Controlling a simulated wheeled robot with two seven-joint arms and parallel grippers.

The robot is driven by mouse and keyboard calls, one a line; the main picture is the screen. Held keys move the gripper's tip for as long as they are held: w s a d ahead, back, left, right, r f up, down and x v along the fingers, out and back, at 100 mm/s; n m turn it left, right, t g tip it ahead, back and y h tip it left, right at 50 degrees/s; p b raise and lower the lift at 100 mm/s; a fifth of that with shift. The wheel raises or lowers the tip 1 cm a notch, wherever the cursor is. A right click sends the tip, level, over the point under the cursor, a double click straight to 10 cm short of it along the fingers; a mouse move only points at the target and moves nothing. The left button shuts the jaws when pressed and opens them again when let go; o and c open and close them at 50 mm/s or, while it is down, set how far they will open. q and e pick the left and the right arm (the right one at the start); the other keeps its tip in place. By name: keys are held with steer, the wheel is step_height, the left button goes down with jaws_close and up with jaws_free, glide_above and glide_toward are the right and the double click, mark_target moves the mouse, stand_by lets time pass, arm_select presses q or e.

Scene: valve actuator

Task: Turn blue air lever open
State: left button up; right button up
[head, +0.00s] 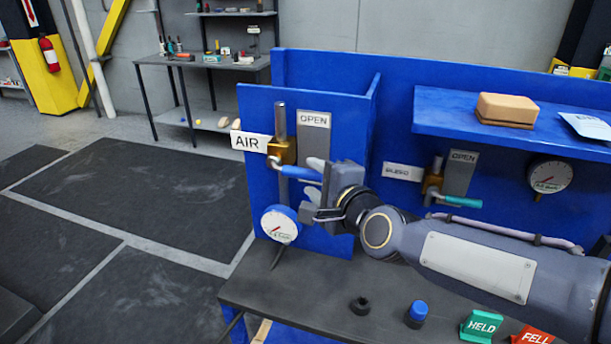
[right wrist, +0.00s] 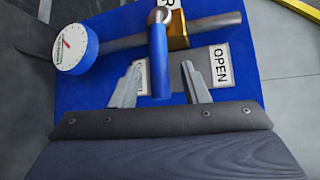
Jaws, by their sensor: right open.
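The blue air lever (head: 300,173) sits on a brass valve (head: 283,152) beside the AIR sign (head: 251,142). In the head view it extends roughly level to the right, below the OPEN plate (head: 314,120). My right gripper (head: 314,187) is at the lever's free end. In the right wrist view the blue lever (right wrist: 159,50) reaches between the two spread fingers of the right gripper (right wrist: 160,66), with gaps on both sides. The OPEN plate (right wrist: 220,66) is behind the right finger; another label is partly hidden behind the lever and left finger. My left gripper is not in view.
A round gauge (head: 281,224) is below the valve. To the right are a second valve with a teal lever (head: 457,201) and a blue shelf (head: 440,110) holding a tan block (head: 507,109). A black ring, blue-topped knob and HELD and FELL markers stand on the bench (head: 300,290).

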mark_target(305, 172)
steer(key=x, duration=0.4)
steer(key=shift+w+a+f, duration=0.1)
steer(key=shift+w, duration=0.1)
steer(key=shift+c, duration=0.4)
jaws_close()
